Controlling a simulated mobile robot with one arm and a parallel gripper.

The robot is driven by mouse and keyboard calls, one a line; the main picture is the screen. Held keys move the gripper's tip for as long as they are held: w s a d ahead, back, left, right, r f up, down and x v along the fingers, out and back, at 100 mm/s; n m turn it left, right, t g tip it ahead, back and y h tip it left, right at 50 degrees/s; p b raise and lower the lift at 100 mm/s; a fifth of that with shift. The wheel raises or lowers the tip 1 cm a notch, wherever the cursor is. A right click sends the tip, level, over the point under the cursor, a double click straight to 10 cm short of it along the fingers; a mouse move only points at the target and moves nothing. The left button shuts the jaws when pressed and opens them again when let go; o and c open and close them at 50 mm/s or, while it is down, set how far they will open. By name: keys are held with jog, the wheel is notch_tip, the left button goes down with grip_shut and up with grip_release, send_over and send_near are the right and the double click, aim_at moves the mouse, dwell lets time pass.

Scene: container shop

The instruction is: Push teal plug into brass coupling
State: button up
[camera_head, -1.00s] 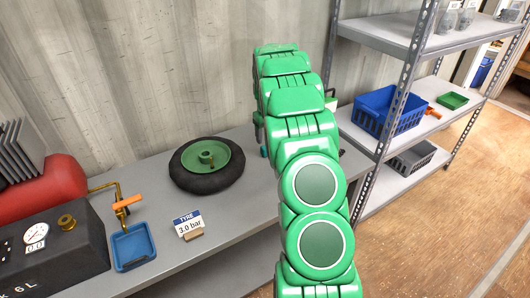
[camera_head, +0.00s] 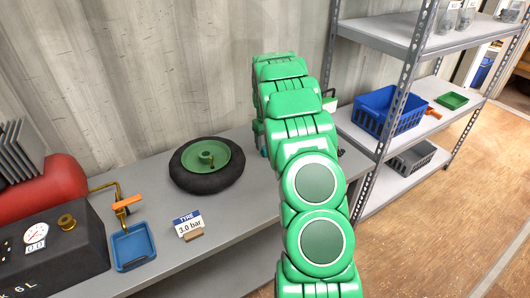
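The brass coupling (camera_head: 67,222) stands on top of the dark box with the gauge, at the left, and nothing is in it. My green arm covers the middle of the view and hides most of what is behind it. A small part that seems to belong to my gripper (camera_head: 260,138) shows at the arm's left edge, above the bench. A tiny teal spot (camera_head: 265,152) shows just below it; I cannot tell whether it is the teal plug. The fingers and anything between them are hidden.
The gauge (camera_head: 36,234) reads 0.0. A black tyre on a green hub (camera_head: 209,153) lies on the grey bench. An orange-handled valve (camera_head: 127,202), a blue tray (camera_head: 133,246) and a "3.0 bar" sign (camera_head: 189,224) stand nearby. A shelf with a blue basket (camera_head: 386,112) is at the right.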

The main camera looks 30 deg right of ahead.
aim_at(265, 147)
notch_tip(265, 147, down, 4)
jog(key=shift+w+a+f, duration=0.1)
jog(key=shift+a+f, duration=0.05)
jog(key=shift+f, duration=0.1)
jog(key=c, duration=1)
jog(key=shift+r, duration=0.15)
